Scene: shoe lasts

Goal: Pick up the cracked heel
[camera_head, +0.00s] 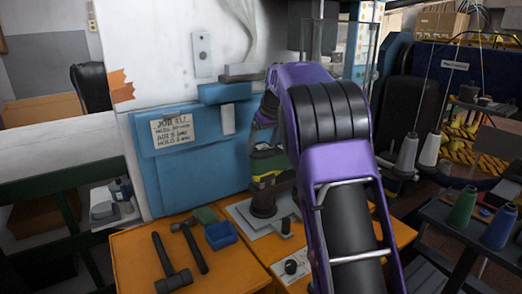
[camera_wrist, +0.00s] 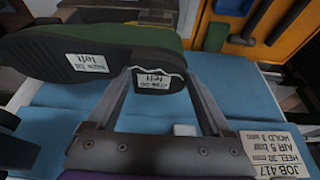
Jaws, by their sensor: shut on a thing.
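In the wrist view, the cracked heel (camera_wrist: 158,82) is a small dark block with a white label. A pale jagged line runs along its upper edge. My gripper (camera_wrist: 160,76) is shut on it, with one finger at each side. A shoe with a green upper and black sole (camera_wrist: 85,55) lies right behind the heel, its sole also bearing a white label. I cannot tell whether the heel still touches the sole.
A blue panel (camera_head: 190,140) carries a paper job sign (camera_head: 172,130). Two hammers (camera_head: 170,268), a green block (camera_head: 205,215) and a blue tray (camera_head: 221,235) rest on the orange bench (camera_head: 130,250). Thread cones (camera_head: 407,155) stand at right.

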